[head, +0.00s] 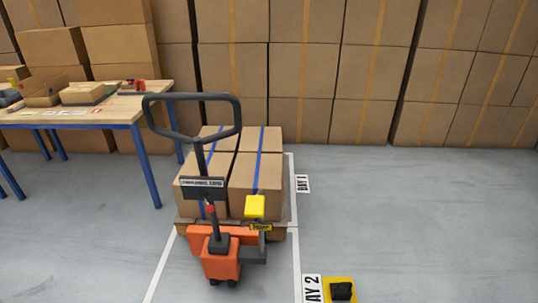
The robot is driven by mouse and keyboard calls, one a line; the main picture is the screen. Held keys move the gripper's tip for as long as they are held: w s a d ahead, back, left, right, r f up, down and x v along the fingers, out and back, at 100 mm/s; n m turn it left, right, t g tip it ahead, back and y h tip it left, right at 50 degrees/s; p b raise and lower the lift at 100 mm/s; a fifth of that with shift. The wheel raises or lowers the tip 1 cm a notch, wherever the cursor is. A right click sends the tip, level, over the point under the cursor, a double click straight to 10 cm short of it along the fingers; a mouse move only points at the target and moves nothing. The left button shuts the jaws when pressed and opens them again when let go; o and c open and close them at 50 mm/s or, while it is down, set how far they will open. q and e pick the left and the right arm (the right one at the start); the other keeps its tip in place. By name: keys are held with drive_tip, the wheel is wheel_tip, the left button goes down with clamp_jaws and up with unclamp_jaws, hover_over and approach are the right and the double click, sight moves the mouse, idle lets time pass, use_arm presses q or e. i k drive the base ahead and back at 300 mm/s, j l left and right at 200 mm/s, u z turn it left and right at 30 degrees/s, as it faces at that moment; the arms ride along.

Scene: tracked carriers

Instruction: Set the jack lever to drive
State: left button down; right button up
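An orange pallet jack (221,264) stands in the middle of the floor in the head view, with a dark loop handle (238,113) upright on a dark post. A dark plate with a white label (203,182) sits on the post; its print is too small to read. A small red knob (211,209) shows just below the plate. I cannot tell whether it is the jack lever's tip, or which setting the lever is in. A yellow block (255,207) stands right of the post above a small yellow label. Neither of my grippers is in view.
Cartons with blue straps (255,181) stand on a wooden pallet (278,233) behind the jack, inside white floor lines. A blue-legged table (100,115) with small items is at the left. Stacked cartons line the back. Floor at the right is mostly clear, except a black object (341,291) on yellow.

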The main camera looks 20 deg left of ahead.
sight(210, 208)
drive_tip(key=u, duration=0.35)
drive_tip(key=i+u, duration=0.15)
drive_tip(key=u, duration=0.55)
drive_tip(key=i+l, duration=0.05)
